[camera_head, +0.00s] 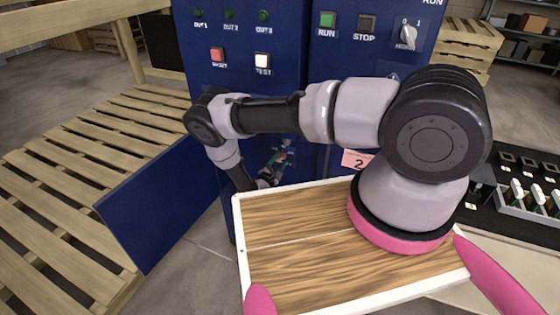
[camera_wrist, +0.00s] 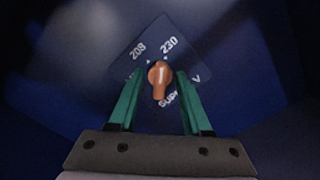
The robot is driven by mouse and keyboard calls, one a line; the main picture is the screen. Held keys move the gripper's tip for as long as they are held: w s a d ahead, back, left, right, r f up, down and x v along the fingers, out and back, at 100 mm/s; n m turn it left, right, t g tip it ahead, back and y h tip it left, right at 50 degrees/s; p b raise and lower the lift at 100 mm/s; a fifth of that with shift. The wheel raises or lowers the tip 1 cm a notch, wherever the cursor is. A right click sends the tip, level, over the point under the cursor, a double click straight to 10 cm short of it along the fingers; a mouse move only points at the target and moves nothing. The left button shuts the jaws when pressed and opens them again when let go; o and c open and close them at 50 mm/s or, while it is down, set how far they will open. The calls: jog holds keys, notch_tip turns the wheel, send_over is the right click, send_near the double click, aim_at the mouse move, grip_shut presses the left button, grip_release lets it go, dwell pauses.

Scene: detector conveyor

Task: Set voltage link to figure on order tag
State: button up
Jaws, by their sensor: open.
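The orange voltage link (camera_wrist: 160,80) sits on a dark plate (camera_wrist: 192,55) marked 208 at upper left and 230 at upper right. Its rounded head lies below and between these figures, and a narrow part extends downward. I cannot tell which figure it is set to. My gripper (camera_wrist: 160,74) is open, with one green finger on each side of the link; contact is not clear. In the head view my gripper (camera_head: 281,158) reaches into the blue cabinet's lower opening. The pink order tag (camera_head: 349,158) shows a 2; my arm hides the rest.
The blue cabinet (camera_head: 240,90) carries lamps, RUN, STOP, RESET and TEST buttons and a 0/1 switch (camera_head: 406,36). Its open door (camera_head: 155,205) stands left of my arm. A wooden pallet surface (camera_head: 75,185) is at left. A dark tray of parts (camera_head: 525,190) is at right.

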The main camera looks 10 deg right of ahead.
jog(key=shift+w+d, duration=0.1)
jog(key=shift+w, duration=0.05)
grip_shut()
jog(key=shift+m, duration=1.3)
grip_release()
jog(key=v, duration=1.1)
